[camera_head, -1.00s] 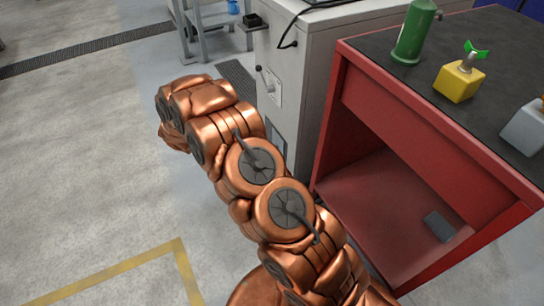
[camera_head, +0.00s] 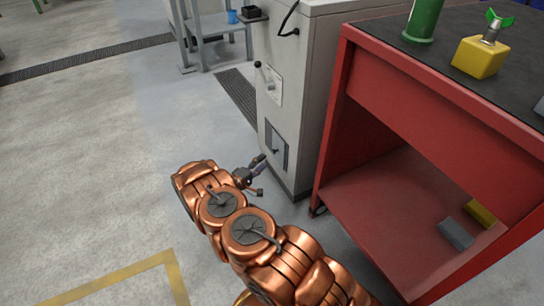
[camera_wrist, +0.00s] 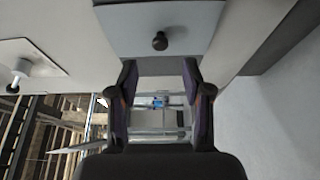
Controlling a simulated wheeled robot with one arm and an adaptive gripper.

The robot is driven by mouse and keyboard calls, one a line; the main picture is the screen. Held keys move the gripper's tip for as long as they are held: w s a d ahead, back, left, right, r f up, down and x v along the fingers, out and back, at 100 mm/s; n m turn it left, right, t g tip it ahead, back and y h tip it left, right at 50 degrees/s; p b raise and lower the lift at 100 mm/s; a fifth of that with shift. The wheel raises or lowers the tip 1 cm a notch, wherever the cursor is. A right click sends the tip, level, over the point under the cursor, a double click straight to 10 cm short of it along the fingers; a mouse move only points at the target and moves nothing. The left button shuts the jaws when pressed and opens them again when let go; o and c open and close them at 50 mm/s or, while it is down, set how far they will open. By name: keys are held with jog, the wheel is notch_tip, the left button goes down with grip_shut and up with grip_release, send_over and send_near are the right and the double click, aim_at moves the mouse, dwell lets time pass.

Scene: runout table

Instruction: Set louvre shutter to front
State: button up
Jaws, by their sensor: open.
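A grey panel (camera_head: 275,145) with a small dark knob, which looks like the louvre shutter, is low on the side of the pale machine cabinet. No slats can be made out. In the wrist view the panel (camera_wrist: 190,22) is at the top middle, with its round black knob (camera_wrist: 160,41) just beyond the fingertips. My gripper (camera_head: 261,174) is low beside the cabinet, just left of the panel. In the wrist view my gripper (camera_wrist: 160,72) is open, with nothing between its fingers. I cannot tell the exact gap to the knob.
A lever on a white plate (camera_head: 275,90) is higher on the cabinet (camera_head: 310,70). A red open-fronted workbench (camera_head: 350,200) stands close on the right, bearing a green cylinder (camera_head: 424,18) and a yellow block (camera_head: 481,58). The floor (camera_head: 90,170) on the left is clear.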

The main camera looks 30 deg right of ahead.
aim_at(276, 151)
jog(key=b+x, duration=0.1)
jog(key=x, duration=0.6)
jog(key=shift+b, duration=0.3)
jog(key=shift+d, duration=0.1)
grip_shut()
dwell(0.3)
